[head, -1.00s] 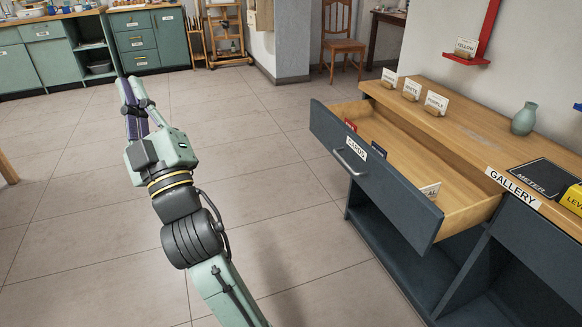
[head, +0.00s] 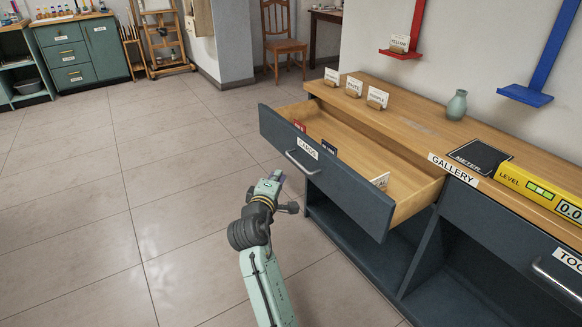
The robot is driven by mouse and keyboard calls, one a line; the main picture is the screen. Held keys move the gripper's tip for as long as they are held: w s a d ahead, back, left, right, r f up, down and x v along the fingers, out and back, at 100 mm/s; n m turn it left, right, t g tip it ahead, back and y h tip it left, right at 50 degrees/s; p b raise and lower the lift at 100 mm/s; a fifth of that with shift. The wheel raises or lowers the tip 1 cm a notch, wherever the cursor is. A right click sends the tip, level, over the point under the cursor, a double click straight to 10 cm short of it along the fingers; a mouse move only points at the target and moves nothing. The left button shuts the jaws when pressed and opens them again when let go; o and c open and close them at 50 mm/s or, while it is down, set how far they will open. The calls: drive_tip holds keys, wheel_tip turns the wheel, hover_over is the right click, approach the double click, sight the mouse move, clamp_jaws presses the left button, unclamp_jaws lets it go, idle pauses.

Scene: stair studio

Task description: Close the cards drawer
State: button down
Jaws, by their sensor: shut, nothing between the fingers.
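The cards drawer (head: 348,187) is dark blue-grey with a wooden inside and stands pulled well out of the gallery counter (head: 400,110). A label reading CARDS and a metal bar handle (head: 302,163) are on its front. Several small cards lie inside, among them a white one (head: 380,181) near the right end. My gripper (head: 280,177) is shut and empty, left of and in front of the drawer front, below the handle in the picture. Its fingertips are small and partly hidden behind the wrist. I see no contact with the drawer.
Card holders (head: 354,87), a green vase (head: 457,105), a black meter pad (head: 480,157) and a yellow level (head: 540,190) stand on the counter. A second drawer (head: 520,255) at the right is shut. Open shelves lie below. The tiled floor (head: 100,210) at left is clear.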

drive_tip(key=shift+w+d+f+p, duration=0.25)
drive_tip(key=shift+w+d, duration=0.35)
drive_tip(key=shift+w, duration=0.45)
drive_tip(key=shift+w+d+f+p, duration=0.2)
drive_tip(key=shift+w+d, duration=0.4)
drive_tip(key=shift+w, duration=0.45)
drive_tip(key=shift+w+d+f+p, duration=0.2)
drive_tip(key=shift+w+d, duration=0.4)
drive_tip(key=shift+w, duration=0.45)
drive_tip(key=shift+d, duration=0.1)
hover_over(348, 162)
drive_tip(key=shift+d, duration=0.15)
